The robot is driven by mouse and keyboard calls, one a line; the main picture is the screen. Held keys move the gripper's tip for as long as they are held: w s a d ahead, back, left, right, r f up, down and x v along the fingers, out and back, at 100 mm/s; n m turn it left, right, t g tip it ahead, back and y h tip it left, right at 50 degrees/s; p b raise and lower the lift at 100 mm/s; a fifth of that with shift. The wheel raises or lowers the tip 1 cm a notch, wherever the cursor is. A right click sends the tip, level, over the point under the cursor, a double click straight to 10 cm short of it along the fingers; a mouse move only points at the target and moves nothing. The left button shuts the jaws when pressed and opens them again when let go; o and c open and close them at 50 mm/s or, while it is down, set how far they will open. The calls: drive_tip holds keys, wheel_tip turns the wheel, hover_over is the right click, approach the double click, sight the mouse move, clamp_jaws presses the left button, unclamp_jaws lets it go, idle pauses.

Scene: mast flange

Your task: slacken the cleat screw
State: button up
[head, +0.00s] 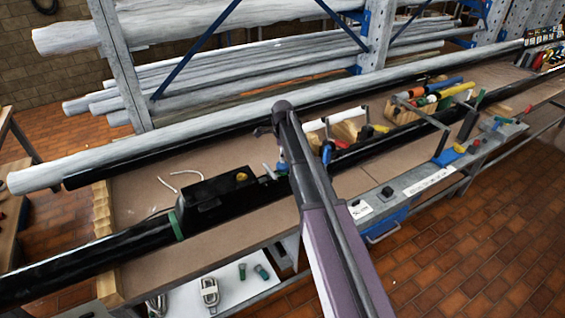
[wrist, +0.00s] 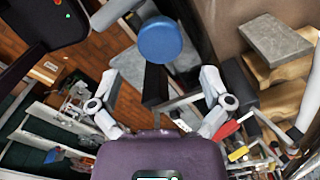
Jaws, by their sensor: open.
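A round blue knob (wrist: 159,40), which I take to be the cleat screw, is in the wrist view, near the top centre. A grey-white part lies behind it. My gripper (wrist: 162,84) is open, its two pale fingers spread wide below the knob in the picture. Nothing is between the fingertips, and I see no contact with the knob. In the head view a small blue patch (head: 283,167) shows beside my arm, near the black box; I cannot tell if it is the same knob.
A black box (head: 215,197) with a yellow knob sits on the black mast (head: 75,264). A long grey tube (head: 150,143) lies behind it. Tools and clamps (head: 430,98) crowd the bench to the right. A rack (head: 120,62) of pale tubes stands behind. White cord lies on the bench.

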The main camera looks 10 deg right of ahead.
sight(283, 167)
drive_tip(key=shift+f+b, duration=3.4)
drive_tip(key=shift+f, duration=0.15)
drive_tip(key=shift+r, duration=0.2)
drive_tip(key=shift+c, duration=1.4)
drive_tip(key=c, duration=1)
